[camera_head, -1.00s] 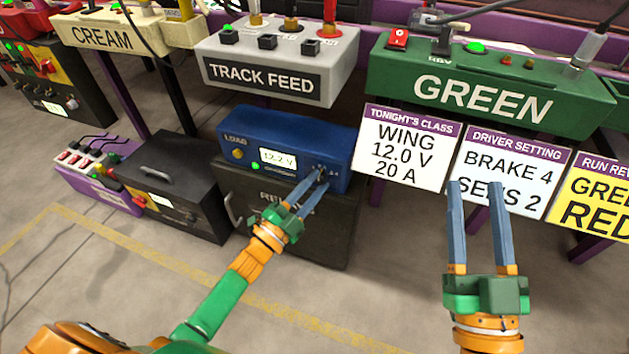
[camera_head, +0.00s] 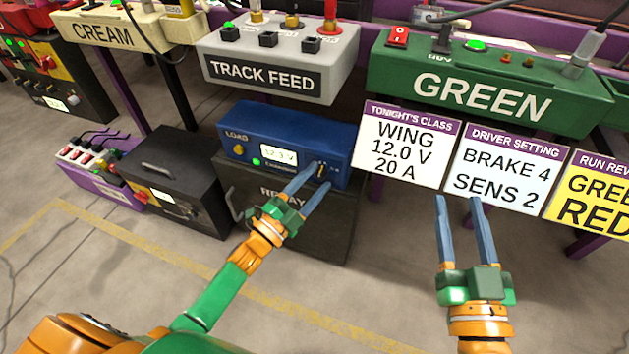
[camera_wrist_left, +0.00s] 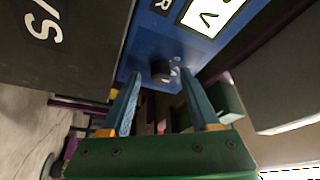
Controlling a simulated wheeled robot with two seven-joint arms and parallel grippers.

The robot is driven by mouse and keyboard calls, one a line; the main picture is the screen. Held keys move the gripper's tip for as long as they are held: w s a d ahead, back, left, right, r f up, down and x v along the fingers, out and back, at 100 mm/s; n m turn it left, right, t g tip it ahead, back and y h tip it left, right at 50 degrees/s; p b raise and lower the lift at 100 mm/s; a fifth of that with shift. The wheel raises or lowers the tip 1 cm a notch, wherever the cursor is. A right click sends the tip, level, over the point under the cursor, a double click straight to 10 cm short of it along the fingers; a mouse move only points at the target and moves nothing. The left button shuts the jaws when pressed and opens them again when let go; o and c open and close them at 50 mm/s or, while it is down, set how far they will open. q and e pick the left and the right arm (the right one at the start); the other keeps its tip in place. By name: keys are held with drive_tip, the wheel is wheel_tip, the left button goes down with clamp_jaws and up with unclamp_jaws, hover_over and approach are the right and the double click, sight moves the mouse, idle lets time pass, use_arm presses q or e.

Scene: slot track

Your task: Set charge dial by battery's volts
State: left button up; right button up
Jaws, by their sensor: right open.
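My right gripper (camera_head: 457,199) is open and empty, in front of the cards at right. No thing is clearly labelled as the battery or charge dial.
A dark box (camera_head: 175,175) with a handle and a small display stands at left, beside a purple unit (camera_head: 98,187) with red switches. The TRACK FEED box (camera_head: 265,75) and GREEN box (camera_head: 470,95) hang above. A card (camera_head: 402,145) reads WING, 12.0 V, 20 A. The floor in front is clear.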

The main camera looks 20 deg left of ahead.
use_arm(q)
drive_tip(key=shift+s, duration=0.1)
drive_tip(key=p+v, duration=0.1)
drive_tip(key=v, duration=0.6)
use_arm(e)
wheel_tip(320, 180, down, 10)
drive_tip(key=s+d+g+h, duration=0.1)
drive_tip(key=g+h, duration=0.1)
drive_tip(key=g, duration=0.4)
drive_tip(key=shift+s+d+m, duration=0.15)
drive_tip(key=shift+d+m, duration=0.15)
